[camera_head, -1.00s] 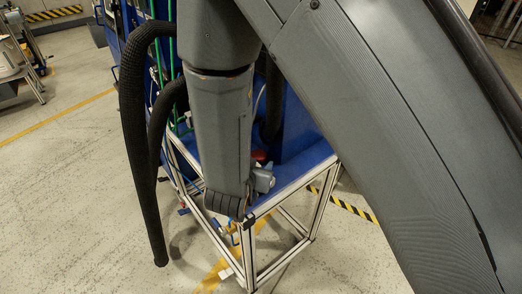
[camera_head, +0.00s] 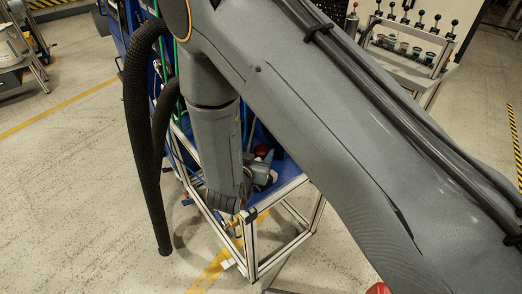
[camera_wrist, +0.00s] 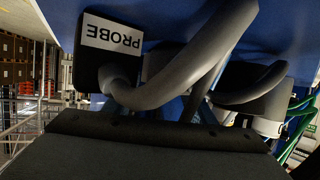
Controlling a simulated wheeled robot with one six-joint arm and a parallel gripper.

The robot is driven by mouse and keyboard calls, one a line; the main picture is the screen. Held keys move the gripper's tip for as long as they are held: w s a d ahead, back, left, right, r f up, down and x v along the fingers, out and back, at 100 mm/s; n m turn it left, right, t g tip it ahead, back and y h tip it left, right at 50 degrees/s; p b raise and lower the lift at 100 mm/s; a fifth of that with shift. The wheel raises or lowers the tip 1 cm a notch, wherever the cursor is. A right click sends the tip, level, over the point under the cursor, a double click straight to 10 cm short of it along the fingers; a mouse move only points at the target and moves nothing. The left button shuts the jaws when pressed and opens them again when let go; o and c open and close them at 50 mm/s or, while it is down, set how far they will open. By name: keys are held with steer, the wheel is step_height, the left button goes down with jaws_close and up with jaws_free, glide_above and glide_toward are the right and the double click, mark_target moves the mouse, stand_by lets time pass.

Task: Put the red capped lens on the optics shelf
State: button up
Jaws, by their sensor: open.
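My gripper (camera_head: 262,177) is at the end of my arm, over the blue-topped aluminium frame (camera_head: 285,187). It is small in the head view and partly hidden by my wrist; its fingertips are not clear. It is open, and I see nothing held. A small red object (camera_head: 262,150) shows just behind it on the blue surface; I cannot tell if it is the red capped lens. Another red patch (camera_head: 378,288) is at the bottom edge, mostly hidden by my arm. I cannot identify the optics shelf for certain.
In the wrist view, a black block labelled PROBE (camera_wrist: 108,40) and a thick grey curved tube (camera_wrist: 195,60) are close ahead. Black hoses (camera_head: 140,150) hang left of my arm. A bench with several black-knobbed levers (camera_head: 410,45) stands upper right.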

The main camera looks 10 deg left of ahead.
steer(key=shift+w+d+f, duration=0.1)
steer(key=shift+w+f, duration=0.05)
steer(key=shift+w, duration=0.15)
steer(key=shift+c, duration=0.4)
steer(key=c, duration=0.9)
